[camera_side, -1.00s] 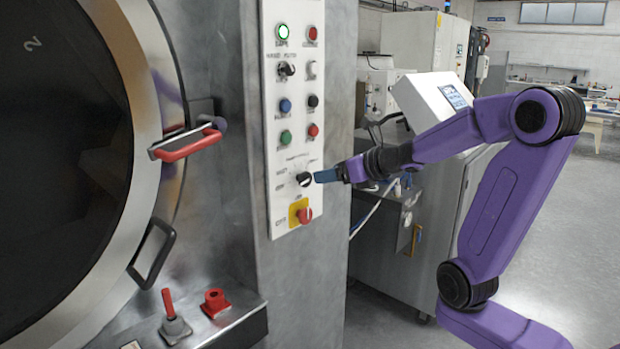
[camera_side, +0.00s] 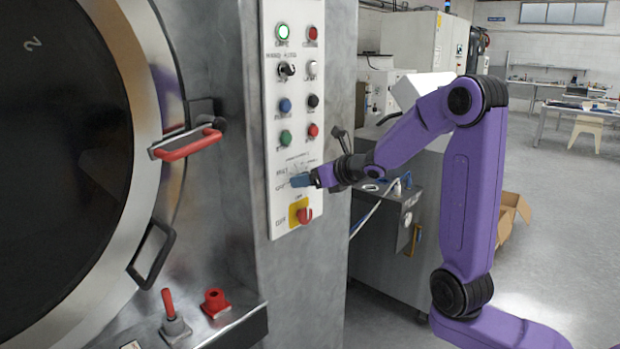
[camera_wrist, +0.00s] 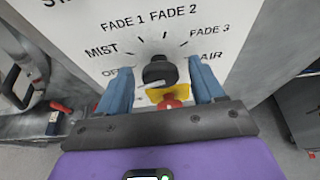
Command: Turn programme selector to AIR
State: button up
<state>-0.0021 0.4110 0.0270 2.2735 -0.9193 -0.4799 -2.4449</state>
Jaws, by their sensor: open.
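The programme selector is a black round knob (camera_wrist: 160,71) on the white control panel (camera_side: 287,156). In the wrist view its dial labels run OFF, MIST, FADE 1, FADE 2, FADE 3, AIR from left to right, with AIR partly covered by my right finger. I cannot tell which label the knob points to. My gripper (camera_side: 299,181) is at the panel with its blue fingers open, one on each side of the knob. A gap seems to show between knob and fingers. In the side view my gripper hides the knob.
A red switch on a yellow plate (camera_side: 297,213) sits just below the selector. Several buttons and a small switch (camera_side: 286,69) are above it. A red door handle (camera_side: 187,147) sticks out at left.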

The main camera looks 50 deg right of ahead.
jog(key=c, duration=1)
